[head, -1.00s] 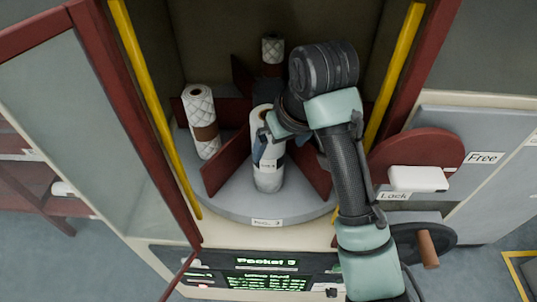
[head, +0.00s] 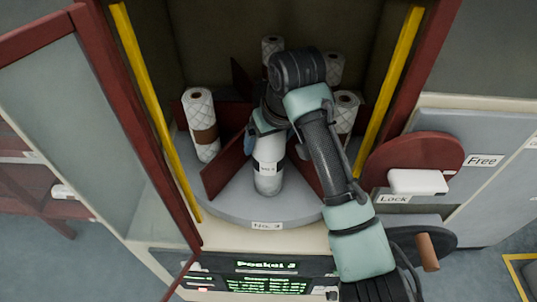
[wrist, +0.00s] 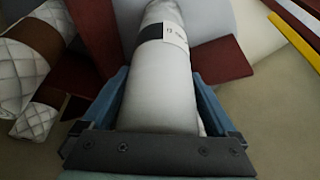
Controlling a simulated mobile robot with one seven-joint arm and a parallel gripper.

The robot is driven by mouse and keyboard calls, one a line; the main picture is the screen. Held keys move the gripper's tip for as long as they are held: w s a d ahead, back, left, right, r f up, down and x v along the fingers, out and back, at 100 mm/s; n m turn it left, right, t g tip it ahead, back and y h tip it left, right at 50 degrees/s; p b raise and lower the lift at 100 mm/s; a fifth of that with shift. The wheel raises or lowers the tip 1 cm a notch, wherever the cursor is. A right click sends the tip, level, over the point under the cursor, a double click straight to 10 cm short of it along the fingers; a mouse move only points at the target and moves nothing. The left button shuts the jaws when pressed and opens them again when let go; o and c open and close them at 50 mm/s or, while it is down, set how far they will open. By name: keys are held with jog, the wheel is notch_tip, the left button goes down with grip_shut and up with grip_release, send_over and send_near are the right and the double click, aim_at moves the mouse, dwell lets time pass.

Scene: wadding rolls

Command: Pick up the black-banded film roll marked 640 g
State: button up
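A white film roll with a dark band and a small white label stands in the front pocket of the round grey turntable (head: 230,208). The roll (head: 268,182) also shows in the wrist view (wrist: 160,95), running away between my fingers. The print on its label is too small to read. My gripper (head: 264,128) is at the roll's upper part, coming from above and behind. In the wrist view its two blue fingers (wrist: 160,100) stand on either side of the roll, spread about as wide as the roll. I see no clear grip on it.
Dark red dividers (head: 228,168) flank the front pocket. A brown-banded quilted roll (head: 200,120) stands to the left, and several others stand behind and right. Yellow posts (head: 150,105) edge the cabinet opening. A handwheel and lock lever (head: 415,181) are at right.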

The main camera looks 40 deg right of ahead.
grip_shut()
jog(key=shift+r, duration=0.1)
